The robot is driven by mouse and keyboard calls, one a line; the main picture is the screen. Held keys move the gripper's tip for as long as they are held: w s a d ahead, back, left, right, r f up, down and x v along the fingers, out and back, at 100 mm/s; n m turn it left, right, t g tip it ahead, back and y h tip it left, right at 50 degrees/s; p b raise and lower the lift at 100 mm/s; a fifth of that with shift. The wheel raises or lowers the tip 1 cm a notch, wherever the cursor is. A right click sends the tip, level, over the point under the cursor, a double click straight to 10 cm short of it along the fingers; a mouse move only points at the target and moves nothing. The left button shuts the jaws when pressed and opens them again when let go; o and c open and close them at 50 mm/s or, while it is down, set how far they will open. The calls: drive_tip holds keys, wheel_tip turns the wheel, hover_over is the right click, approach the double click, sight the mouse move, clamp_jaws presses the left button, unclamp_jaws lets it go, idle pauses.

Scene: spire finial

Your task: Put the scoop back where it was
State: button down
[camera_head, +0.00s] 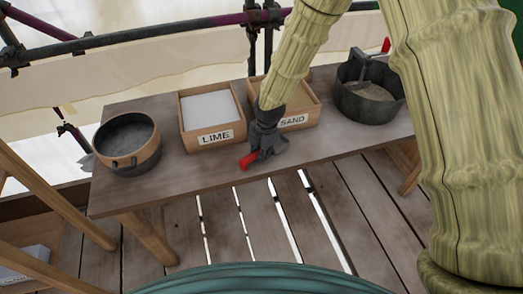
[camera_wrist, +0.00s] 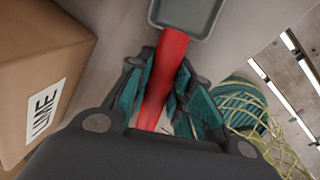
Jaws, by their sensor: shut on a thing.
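My gripper (camera_head: 264,146) is shut on the red handle of the scoop (camera_head: 249,160), low over the front part of the table, in front of the gap between the lime and sand boxes. In the wrist view, the scoop's red handle (camera_wrist: 168,65) runs between the fingers of my gripper (camera_wrist: 163,92), and its grey pan shows at the top edge, partly cut off. I cannot tell whether the scoop touches the tabletop. In the head view my gripper hides most of the scoop.
The wooden table (camera_head: 165,180) bears a round pot (camera_head: 128,158), the white-filled LIME box (camera_head: 193,137), the SAND box (camera_head: 306,110), partly behind my arm, and a dark bucket (camera_head: 367,108) with grey contents. The table's front edge is close to my gripper. Scaffold poles run behind.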

drive_tip(key=shift+f, duration=0.2)
drive_tip(key=c, duration=1.3)
unclamp_jaws()
drive_tip(key=shift+r, duration=0.2)
drive_tip(key=r, duration=0.4)
drive_tip(key=s+d+r, duration=0.1)
drive_tip(key=r, duration=0.3)
drive_tip(key=r+b, duration=0.1)
drive_tip(key=r, duration=0.2)
drive_tip(key=shift+s+d+r, duration=0.15)
drive_tip(key=shift+s+r, duration=0.15)
drive_tip(key=shift+r, duration=0.1)
